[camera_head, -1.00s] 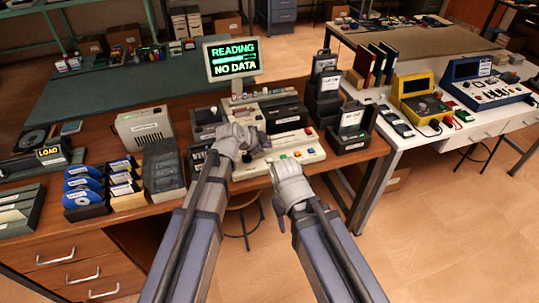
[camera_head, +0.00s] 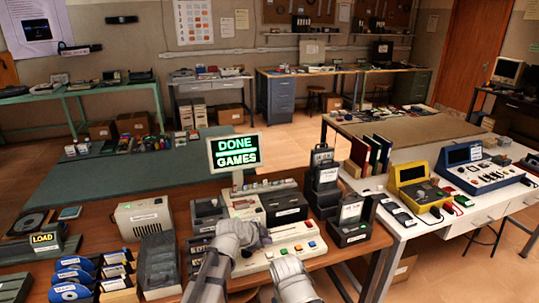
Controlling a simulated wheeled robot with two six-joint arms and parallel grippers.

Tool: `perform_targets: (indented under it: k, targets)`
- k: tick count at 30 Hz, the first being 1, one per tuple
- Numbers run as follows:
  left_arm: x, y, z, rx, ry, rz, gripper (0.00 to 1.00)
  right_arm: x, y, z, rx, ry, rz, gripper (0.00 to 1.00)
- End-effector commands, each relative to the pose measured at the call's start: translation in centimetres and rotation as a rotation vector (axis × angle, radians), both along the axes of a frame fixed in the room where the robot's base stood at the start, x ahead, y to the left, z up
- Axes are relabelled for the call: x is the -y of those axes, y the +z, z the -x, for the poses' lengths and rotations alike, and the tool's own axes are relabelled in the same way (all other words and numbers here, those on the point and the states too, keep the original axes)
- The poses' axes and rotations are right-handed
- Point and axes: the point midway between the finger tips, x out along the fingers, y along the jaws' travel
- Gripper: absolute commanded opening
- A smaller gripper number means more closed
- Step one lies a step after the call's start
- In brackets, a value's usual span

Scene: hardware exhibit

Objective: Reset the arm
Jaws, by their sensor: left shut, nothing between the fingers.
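My left gripper (camera_head: 262,238) is shut and empty, over the left front part of the cream-coloured reader machine (camera_head: 275,258) on the wooden desk. My right arm (camera_head: 291,280) comes in at the bottom edge, in front of the machine; its fingertips cannot be made out. A small screen (camera_head: 234,151) behind the machine reads "DONE GAMES" in green. Coloured buttons show on the machine's right front.
Black boxes with labelled cards (camera_head: 350,222) stand right of the machine. A grey case (camera_head: 158,262) and a beige box (camera_head: 144,218) stand to its left, with blue discs (camera_head: 72,276) in holders farther left. A white table with a yellow meter (camera_head: 418,187) is at the right.

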Motion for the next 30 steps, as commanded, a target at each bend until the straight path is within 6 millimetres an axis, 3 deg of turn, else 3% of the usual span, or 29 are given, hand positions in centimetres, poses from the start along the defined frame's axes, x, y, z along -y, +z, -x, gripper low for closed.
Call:
perform_targets:
  k: [6, 12, 15, 21, 30]
  targets:
    - [0.4, -3.1, 9.0, -0.344, 0.210, -0.002, 0.00, 0.0, 0.4, 0.0, 0.000, 0.000, 0.000, 0.50]
    - [-1.8, -5.0, 17.9, -0.636, 0.585, -0.089, 0.00, 0.0, 0.7, 0.0, 0.000, 0.000, 0.000, 0.50]
    - [-3.1, -5.3, 21.2, -0.709, 0.766, -0.137, 0.00, 0.0, 0.8, 0.0, 0.000, 0.000, 0.000, 0.50]
    - [-4.9, -5.1, 24.6, -0.759, 1.000, -0.195, 0.00, 0.0, 0.9, 0.0, 0.000, 0.000, 0.000, 0.50]
    - [-5.3, -5.1, 25.1, -0.764, 1.048, -0.203, 0.00, 0.0, 0.9, 0.0, 0.000, 0.000, 0.000, 0.50]
